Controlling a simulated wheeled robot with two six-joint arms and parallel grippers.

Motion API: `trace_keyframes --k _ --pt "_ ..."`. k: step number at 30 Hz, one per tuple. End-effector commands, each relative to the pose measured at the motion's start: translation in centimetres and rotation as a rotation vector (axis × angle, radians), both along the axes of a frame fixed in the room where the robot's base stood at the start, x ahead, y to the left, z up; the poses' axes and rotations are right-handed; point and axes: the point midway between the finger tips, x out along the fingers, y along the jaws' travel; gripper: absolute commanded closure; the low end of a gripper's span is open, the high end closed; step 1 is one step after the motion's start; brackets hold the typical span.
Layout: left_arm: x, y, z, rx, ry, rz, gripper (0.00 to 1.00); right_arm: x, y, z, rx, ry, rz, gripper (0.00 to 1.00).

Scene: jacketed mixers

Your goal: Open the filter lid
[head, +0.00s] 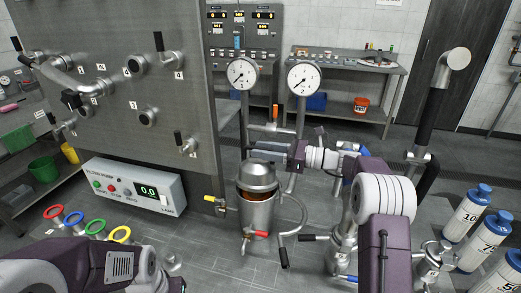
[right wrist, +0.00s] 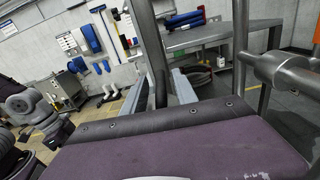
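The filter is a grey metal pot (head: 258,216) standing in the middle of the head view. Its domed grey lid (head: 259,178) sits over it, with an amber-brown band showing between lid and pot. My right gripper (head: 262,151) reaches in from the right just above the lid, its two fingers apart. In the right wrist view the fingers (right wrist: 157,92) are also apart, with a grey bar and a dark upright piece showing between them; I cannot tell whether they touch. My left arm shows at the bottom left of the head view, but its gripper does not.
Two dial gauges (head: 242,73) on pipes stand behind the filter. A steel panel with valves (head: 147,117) and a control box (head: 135,188) are at the left. A pipe with a black sleeve (head: 431,115) and blue-capped bottles (head: 466,213) are at the right.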

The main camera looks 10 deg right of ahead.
Motion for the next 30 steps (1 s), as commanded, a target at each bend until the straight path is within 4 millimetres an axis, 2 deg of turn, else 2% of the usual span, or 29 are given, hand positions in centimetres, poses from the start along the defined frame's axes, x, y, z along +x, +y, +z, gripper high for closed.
trace_keyframes --k 3,10,12,14,30 --pt "-0.01 0.00 0.05 0.000 0.000 0.000 0.64 0.26 0.72 -0.01 0.000 0.001 0.001 0.66" --pt "0.00 -0.01 0.03 0.000 0.000 0.000 0.64 0.30 0.77 -0.02 0.000 0.000 0.000 0.66" --pt "0.00 0.00 0.03 0.000 0.000 0.000 0.64 0.30 0.77 -0.02 0.000 0.000 0.000 0.85" --pt "0.00 0.00 0.03 0.000 0.000 0.000 0.64 0.31 0.76 -0.02 0.000 0.000 0.000 1.00" --pt "0.00 -0.01 0.03 0.000 0.000 0.000 0.64 0.29 0.73 -0.05 -0.001 0.000 0.000 1.00"
